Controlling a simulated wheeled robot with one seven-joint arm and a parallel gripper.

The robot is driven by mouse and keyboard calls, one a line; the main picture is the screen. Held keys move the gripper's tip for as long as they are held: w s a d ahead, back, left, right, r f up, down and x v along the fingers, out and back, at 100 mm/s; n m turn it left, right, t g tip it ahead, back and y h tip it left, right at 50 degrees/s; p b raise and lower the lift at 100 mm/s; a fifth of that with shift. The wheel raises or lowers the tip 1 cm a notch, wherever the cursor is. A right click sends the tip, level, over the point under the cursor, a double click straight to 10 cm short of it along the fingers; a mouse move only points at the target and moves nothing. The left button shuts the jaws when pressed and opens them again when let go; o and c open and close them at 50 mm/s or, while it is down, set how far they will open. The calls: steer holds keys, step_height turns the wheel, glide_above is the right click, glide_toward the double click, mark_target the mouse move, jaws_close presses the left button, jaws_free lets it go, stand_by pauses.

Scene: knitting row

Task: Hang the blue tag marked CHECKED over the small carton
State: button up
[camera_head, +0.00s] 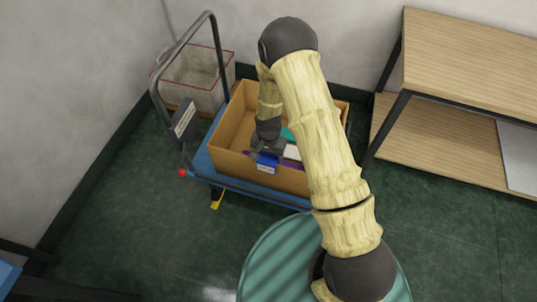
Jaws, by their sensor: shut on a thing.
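My gripper (266,149) reaches down at the front wall of an open brown carton (229,124). It is shut on a small blue tag (267,159) with a pale patch low on it. The tag is at the carton's front wall, near the top edge. I cannot tell whether it touches the wall, and its lettering is too small to read. The carton stands on a blue platform cart (240,183). I cannot tell whether this is the small carton; no other carton shows clearly. My arm hides the carton's right part.
White (292,152), teal and purple things lie inside the carton. The cart has a dark push handle (183,45) at left. A grey bin with a red rim (190,97) stands behind. A wooden shelf table (470,60) is at right.

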steer(key=shift+s+f, duration=0.2)
steer(key=shift+f, duration=0.3)
steer(key=o, duration=1)
steer(key=shift+f, duration=0.1)
steer(key=shift+o, duration=0.2)
steer(key=shift+d, duration=0.4)
steer(key=shift+s, duration=0.1)
steer(key=shift+a, duration=0.1)
steer(key=shift+r, duration=0.5)
step_height(320, 180, up, 18)
steer(key=a, duration=0.1)
steer(key=shift+w+f+p, duration=0.15)
steer(key=shift+w+p, duration=0.05)
steer(key=shift+p, duration=0.2)
